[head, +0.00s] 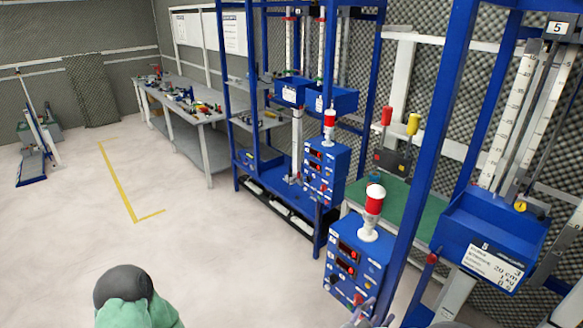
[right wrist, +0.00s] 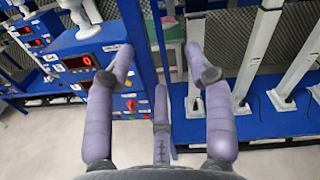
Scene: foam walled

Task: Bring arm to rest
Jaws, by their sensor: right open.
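My right gripper (head: 360,314) shows only at the bottom edge of the head view, in front of the nearest blue control box (head: 346,245). In the right wrist view its purple-grey fingers (right wrist: 160,68) are spread apart with nothing between them. Beyond them stand a blue upright and a blue control box (right wrist: 75,62) with a red display. I cannot tell the exact gap between the fingers and the box. My left gripper is not in view.
A blue frame with tall scales and a blue labelled tray (head: 492,235) stands at the right. A second control box (head: 326,172) with a red lamp is farther back. A workbench (head: 205,122) with tools lines the far wall. The pale floor (head: 200,225) at left is mostly free.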

